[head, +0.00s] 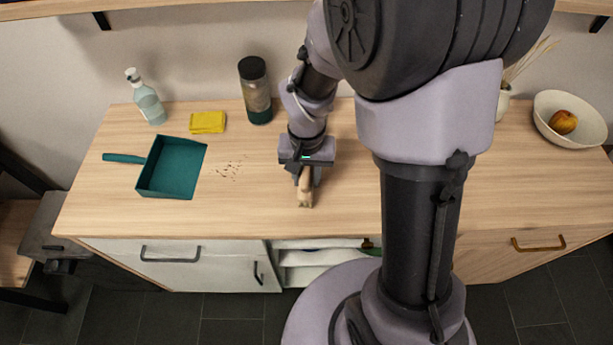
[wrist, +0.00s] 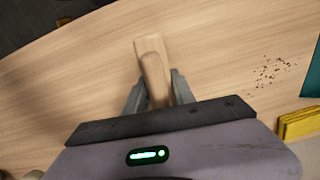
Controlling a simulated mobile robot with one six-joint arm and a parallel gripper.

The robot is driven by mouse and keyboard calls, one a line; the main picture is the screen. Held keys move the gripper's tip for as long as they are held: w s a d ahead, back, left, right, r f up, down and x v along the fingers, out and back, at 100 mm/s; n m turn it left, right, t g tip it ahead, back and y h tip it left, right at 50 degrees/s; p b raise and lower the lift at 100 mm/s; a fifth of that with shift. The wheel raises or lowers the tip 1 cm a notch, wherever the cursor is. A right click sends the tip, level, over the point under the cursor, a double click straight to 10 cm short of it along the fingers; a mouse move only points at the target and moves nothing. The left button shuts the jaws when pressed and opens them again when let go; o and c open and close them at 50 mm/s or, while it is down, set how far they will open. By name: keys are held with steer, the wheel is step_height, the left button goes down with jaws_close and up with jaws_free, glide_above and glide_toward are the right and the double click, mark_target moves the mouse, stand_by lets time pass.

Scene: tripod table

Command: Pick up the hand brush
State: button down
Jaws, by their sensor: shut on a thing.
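The hand brush (head: 305,188) has a pale wooden body and is in the middle of the counter, near its front edge. It also shows in the wrist view (wrist: 152,65), where it points away from my gripper. My gripper (head: 304,177) is shut on the brush, with one grey finger on each side of it in the wrist view (wrist: 157,92). My gripper hides part of the brush. I cannot tell whether the brush touches the counter or is just above it.
On the wooden counter (head: 250,215) are a teal dustpan (head: 172,168), dark crumbs (head: 229,171), a yellow sponge (head: 208,122), a spray bottle (head: 148,100), a dark-lidded canister (head: 255,92) and a bowl (head: 585,118) with fruit. The counter between crumbs and gripper is clear.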

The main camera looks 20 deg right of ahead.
step_height(320, 180, up, 2)
steer(key=shift+r+p, duration=0.1)
steer(key=shift+p, duration=0.3)
steer(key=s+d, duration=0.1)
steer(key=s, duration=0.2)
steer(key=s+d+p, duration=0.1)
steer(key=s+d, duration=0.1)
steer(key=s, duration=0.1)
steer(key=s+d+p, duration=0.1)
steer(key=s+d, duration=0.1)
steer(key=s, duration=0.2)
steer(key=shift+r, duration=0.4)
steer(key=b, duration=0.2)
steer(key=f+b, duration=0.1)
steer(key=shift+s+d+f+b, duration=0.15)
steer(key=shift+d+b, duration=0.1)
steer(key=shift+b, duration=0.1)
steer(key=s+b, duration=0.1)
steer(key=s+d+b, duration=0.1)
steer(key=b, duration=0.1)
steer(key=s+r+b, duration=0.1)
steer(key=shift+s+d, duration=0.25)
steer(key=shift+s, duration=0.15)
steer(key=shift+d+r, duration=0.1)
steer(key=shift+r, duration=0.2)
